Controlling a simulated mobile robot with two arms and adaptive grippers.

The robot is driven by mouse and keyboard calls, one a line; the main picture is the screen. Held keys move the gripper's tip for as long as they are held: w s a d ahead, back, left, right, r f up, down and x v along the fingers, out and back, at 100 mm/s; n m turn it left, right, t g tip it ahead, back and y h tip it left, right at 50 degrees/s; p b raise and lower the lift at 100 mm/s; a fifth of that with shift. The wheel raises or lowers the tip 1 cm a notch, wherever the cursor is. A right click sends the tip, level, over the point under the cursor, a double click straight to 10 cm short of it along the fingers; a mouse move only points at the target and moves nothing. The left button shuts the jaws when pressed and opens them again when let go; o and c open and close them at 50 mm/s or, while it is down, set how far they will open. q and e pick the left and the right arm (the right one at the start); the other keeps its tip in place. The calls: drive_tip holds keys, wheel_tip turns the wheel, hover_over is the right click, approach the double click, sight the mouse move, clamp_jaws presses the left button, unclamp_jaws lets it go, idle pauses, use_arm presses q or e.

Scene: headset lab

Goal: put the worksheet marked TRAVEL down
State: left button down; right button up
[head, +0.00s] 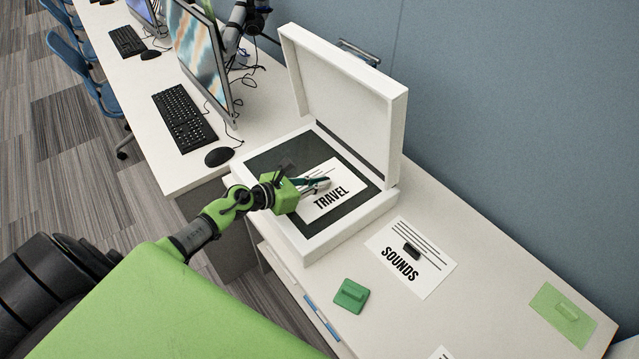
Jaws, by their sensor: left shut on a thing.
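The white worksheet marked TRAVEL (337,199) is over the dark glass of an open white scanner (312,250). My left gripper (318,185) reaches in from the left and is shut on the TRAVEL worksheet, near its upper left part. The fingers hide part of the sheet. I cannot tell whether the sheet touches the glass or is held just above it. The scanner's lid (345,95) stands up at the back. My right gripper is not in view.
A worksheet marked SOUNDS (425,275) with a dark handle lies right of the scanner. A dark green block (351,295) and a light green card (564,314) lie on the white counter (470,235). A mouse (219,157), keyboard (184,118) and monitor (200,58) stand left.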

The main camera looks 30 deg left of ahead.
use_arm(q)
drive_tip(key=shift+f, duration=0.2)
drive_tip(key=c, duration=2.2)
unclamp_jaws()
drive_tip(key=shift+r, duration=0.15)
drive_tip(key=shift+r, duration=0.15)
drive_tip(key=b+v, duration=0.1)
drive_tip(key=v, duration=0.8)
drive_tip(key=shift+s+a, duration=0.1)
drive_tip(key=shift+s, duration=0.3)
drive_tip(key=shift+v, duration=1.05)
drive_tip(key=shift+r, duration=0.15)
